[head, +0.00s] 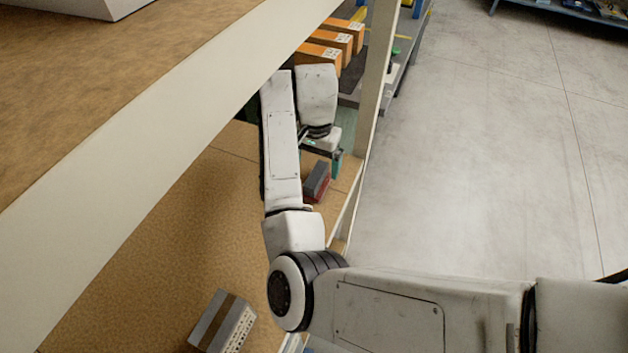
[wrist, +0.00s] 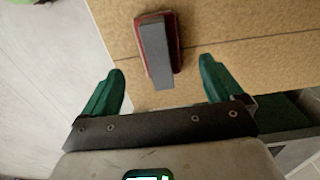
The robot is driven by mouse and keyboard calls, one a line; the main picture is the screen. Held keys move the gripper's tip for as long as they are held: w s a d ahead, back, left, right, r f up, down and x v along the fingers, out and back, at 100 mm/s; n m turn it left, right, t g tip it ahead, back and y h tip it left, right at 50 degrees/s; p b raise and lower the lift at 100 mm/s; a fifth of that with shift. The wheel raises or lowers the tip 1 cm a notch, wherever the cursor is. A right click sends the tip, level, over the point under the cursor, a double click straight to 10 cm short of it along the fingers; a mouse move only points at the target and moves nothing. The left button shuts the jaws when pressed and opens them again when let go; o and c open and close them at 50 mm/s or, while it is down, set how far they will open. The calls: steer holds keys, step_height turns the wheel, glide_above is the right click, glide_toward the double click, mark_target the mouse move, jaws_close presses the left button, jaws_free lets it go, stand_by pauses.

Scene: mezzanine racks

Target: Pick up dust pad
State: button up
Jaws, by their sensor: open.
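The dust pad (head: 317,183) is a small block with a dark red base and a grey top, lying on the brown shelf board near its open edge. In the wrist view the dust pad (wrist: 157,48) lies ahead of my gripper (wrist: 161,68), between the lines of its two green fingers. The fingers are apart with nothing held. In the head view my gripper (head: 337,162) is just beyond and above the pad, partly hidden by my wrist. I cannot tell the exact gap between fingers and pad.
A grey box with a brown band (head: 222,322) lies on the same shelf nearer the camera. A pale upper shelf beam (head: 140,135) crosses overhead. A rack post (head: 373,80) stands beside the arm. Orange boxes (head: 335,45) sit beyond. Open floor (head: 490,150) lies to the right.

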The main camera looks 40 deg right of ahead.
mark_target(316, 174)
steer(key=shift+f, duration=2.9)
steer(key=shift+c, duration=0.3)
steer(key=c, duration=1.1)
steer(key=shift+r, duration=0.2)
steer(key=shift+r, duration=0.55)
steer(key=s+d+r+p, duration=0.3)
steer(key=s+r, duration=0.8)
steer(key=s, duration=0.3)
steer(key=shift+r+p, duration=0.3)
steer(key=shift+p, duration=0.1)
